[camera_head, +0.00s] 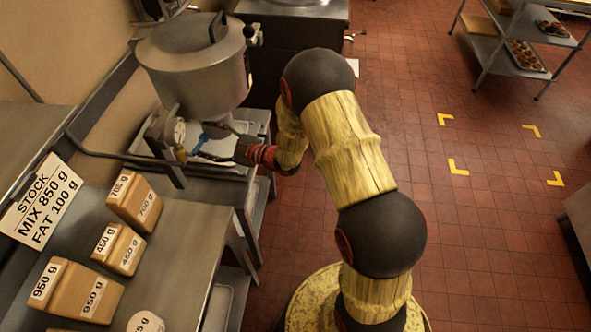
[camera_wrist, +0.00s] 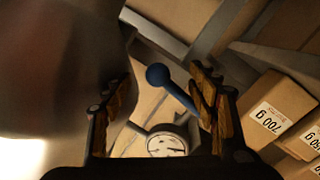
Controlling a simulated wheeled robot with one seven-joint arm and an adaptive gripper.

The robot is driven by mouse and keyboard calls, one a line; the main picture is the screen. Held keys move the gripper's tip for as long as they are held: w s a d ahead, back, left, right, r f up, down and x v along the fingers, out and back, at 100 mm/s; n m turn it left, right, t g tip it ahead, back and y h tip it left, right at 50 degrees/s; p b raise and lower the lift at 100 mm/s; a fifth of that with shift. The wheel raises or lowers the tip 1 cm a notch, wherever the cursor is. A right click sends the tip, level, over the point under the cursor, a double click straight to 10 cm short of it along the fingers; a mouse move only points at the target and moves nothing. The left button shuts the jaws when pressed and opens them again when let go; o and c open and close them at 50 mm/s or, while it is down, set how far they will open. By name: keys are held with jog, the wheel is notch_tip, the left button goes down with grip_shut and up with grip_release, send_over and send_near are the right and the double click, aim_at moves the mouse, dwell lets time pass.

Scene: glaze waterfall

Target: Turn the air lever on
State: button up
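A blue lever with a round ball knob (camera_wrist: 158,76) shows between my gripper's two fingers in the wrist view. Its shaft runs down toward the right finger; whether they touch is unclear. My gripper (camera_wrist: 158,92) is open, with a wide gap between its fingers. In the head view, my gripper (camera_head: 228,142) is beside the frame under the big metal kettle, at blue parts (camera_head: 213,131) that it partly hides. A round white dial gauge (camera_wrist: 167,145) sits just below the lever.
The large lidded metal kettle (camera_head: 195,75) stands above the frame and fills the left of the wrist view. Labelled brown blocks (camera_head: 134,201) lie on the steel table (camera_head: 190,260) with a stock sign (camera_head: 42,200).

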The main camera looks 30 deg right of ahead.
jog(key=v, duration=0.6)
jog(key=s+d+f+m+g+h, duration=0.1)
jog(key=d+f+m+g+h, duration=0.15)
jog(key=d+f+h, duration=0.35)
jog(key=s+d+f+m+g+h, duration=0.1)
jog(key=d+f+m+g+h, duration=0.15)
jog(key=f, duration=0.65)
jog(key=s+d+r+m+g+h, duration=0.2)
jog(key=s+d+m, duration=0.1)
jog(key=s+d, duration=0.1)
jog(key=s+d+r+m+g+h+b, duration=0.1)
jog(key=s+d+m+g+h, duration=0.1)
jog(key=s+d, duration=0.3)
jog(key=shift+s+d+r+m+h, duration=0.35)
jog(key=shift+s+m, duration=0.25)
jog(key=shift+s, duration=0.1)
